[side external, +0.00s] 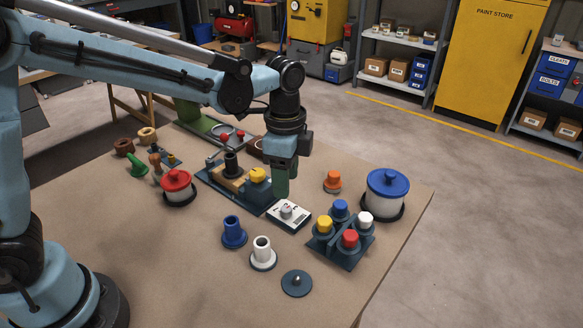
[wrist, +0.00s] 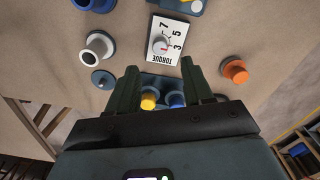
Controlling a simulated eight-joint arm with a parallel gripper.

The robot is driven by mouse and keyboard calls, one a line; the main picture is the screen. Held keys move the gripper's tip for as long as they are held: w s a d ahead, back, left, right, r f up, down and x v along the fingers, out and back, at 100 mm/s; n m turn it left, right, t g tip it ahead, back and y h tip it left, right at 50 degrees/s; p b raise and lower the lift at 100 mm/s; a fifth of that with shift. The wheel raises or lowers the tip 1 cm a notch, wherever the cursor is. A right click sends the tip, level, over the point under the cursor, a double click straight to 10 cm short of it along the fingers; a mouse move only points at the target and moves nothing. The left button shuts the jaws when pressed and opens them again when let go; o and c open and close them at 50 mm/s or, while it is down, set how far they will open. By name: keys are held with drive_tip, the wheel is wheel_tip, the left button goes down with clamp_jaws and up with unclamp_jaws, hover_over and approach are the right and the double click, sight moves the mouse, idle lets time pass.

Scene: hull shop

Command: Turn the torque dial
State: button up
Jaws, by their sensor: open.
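The torque dial (side external: 287,209) is a round knob with a red mark on a white plate (side external: 298,221) with printing, on the table's middle. In the wrist view the dial (wrist: 160,44) shows near the top, with the numbers 3, 5 and 7 and the word TORQUE on its plate (wrist: 166,57). My gripper (side external: 281,190) points down just above and behind the dial in the side view. In the wrist view my gripper (wrist: 158,75) has its two green fingers wide apart, with nothing between the tips. The fingers appear apart from the dial.
A dark block (side external: 340,252) with several coloured knobs stands right of the dial. An orange knob (side external: 332,180), a blue-lidded pot (side external: 387,190), a blue spool (side external: 234,233) and a white spool (side external: 263,254) stand around it. A dark fixture (side external: 225,183) lies behind left. Bare table shows at front left.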

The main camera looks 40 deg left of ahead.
sight(286, 209)
wheel_tip(286, 209, down, 8)
drive_tip(key=shift+r, duration=0.2)
drive_tip(key=shift+c, duration=0.3)
clamp_jaws()
